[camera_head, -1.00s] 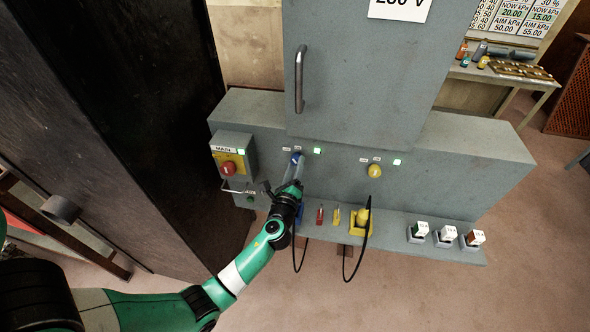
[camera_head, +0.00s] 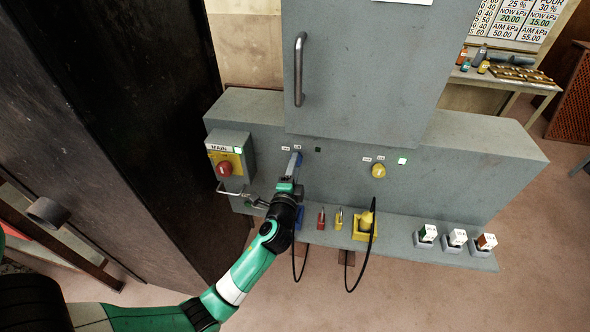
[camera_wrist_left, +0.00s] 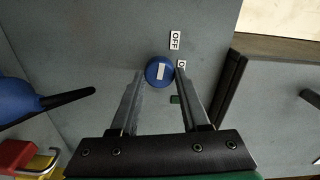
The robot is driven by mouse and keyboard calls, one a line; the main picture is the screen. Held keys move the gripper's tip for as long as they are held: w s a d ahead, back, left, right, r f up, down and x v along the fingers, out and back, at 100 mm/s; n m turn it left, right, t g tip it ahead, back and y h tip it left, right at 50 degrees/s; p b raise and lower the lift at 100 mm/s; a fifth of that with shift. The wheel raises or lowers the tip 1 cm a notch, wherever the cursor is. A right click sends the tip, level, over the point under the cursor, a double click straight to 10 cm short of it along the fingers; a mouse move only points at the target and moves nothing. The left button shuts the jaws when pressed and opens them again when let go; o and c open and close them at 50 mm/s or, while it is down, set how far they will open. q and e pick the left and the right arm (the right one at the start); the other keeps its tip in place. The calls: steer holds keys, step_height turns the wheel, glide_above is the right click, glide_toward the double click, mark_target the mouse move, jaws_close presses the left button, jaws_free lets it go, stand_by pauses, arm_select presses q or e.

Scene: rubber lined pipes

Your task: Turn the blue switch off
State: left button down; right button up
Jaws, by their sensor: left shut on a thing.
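The blue switch (camera_wrist_left: 159,71) is a round knob with a white bar, on the grey panel. In the wrist view, the OFF label (camera_wrist_left: 175,40) is beyond it, and another label (camera_wrist_left: 182,65) is partly hidden by a finger. My left gripper (camera_head: 296,168) is at the panel, its two fingers on either side of the knob, shut on it. In the head view the gripper mostly hides the knob (camera_head: 299,157). The indicator lamp (camera_head: 318,149) to its right is dark. My right gripper is not in view.
The red main switch (camera_head: 225,169) and a metal handle (camera_head: 230,192) are left. Below are a yellow plug (camera_head: 367,220), cables and several small boxes on the ledge (camera_head: 400,246).

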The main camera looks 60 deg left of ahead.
arm_select(q)
steer(key=shift+n, duration=0.6)
steer(key=shift+b, duration=0.3)
steer(key=shift+c, duration=1.9)
jaws_free()
steer(key=p+v, duration=0.1)
steer(key=v, duration=1)
steer(key=shift+s+d+p, duration=0.2)
steer(key=shift+s+p, duration=0.05)
steer(key=shift+p, duration=0.15)
